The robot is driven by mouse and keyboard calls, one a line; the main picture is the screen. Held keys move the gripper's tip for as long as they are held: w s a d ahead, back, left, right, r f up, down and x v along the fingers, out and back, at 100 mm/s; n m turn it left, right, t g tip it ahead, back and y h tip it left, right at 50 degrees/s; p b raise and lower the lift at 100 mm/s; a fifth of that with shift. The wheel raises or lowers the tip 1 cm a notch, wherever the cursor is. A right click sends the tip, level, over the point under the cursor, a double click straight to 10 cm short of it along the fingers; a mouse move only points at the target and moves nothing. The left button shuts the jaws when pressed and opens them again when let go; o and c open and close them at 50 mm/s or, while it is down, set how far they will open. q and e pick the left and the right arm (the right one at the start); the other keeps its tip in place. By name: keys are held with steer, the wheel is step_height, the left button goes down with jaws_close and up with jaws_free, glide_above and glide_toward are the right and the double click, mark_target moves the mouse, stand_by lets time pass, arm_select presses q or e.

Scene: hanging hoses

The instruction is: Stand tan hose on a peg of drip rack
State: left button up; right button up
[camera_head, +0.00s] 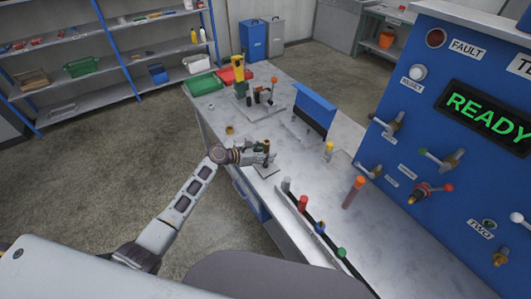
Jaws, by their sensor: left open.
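My left gripper (266,155) is open. It reaches in from the left, low over the near-left part of the grey bench (385,240). A small dark plate (265,171) lies under its fingers. A small brownish upright piece shows at the fingertips, too small to name; I cannot tell whether it touches them. A small tan ring-like piece (230,130) lies on the bench beyond the gripper. I cannot make out the tan hose or its peg for sure. My right gripper is not in view.
A rail with several colored caps, one red (303,203), runs along the front. An orange-topped cylinder (354,191) and a yellow-topped piece (328,151) stand behind it. A blue upright panel (315,108) stands farther back. A blue control panel (460,110) reading READY blocks the right.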

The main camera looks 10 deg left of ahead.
arm_select(q)
steer(key=shift+a, duration=0.1)
steer(key=v, duration=1.1)
steer(key=shift+s+a+r, duration=0.2)
steer(key=shift+s, duration=0.15)
stand_by(1.0)
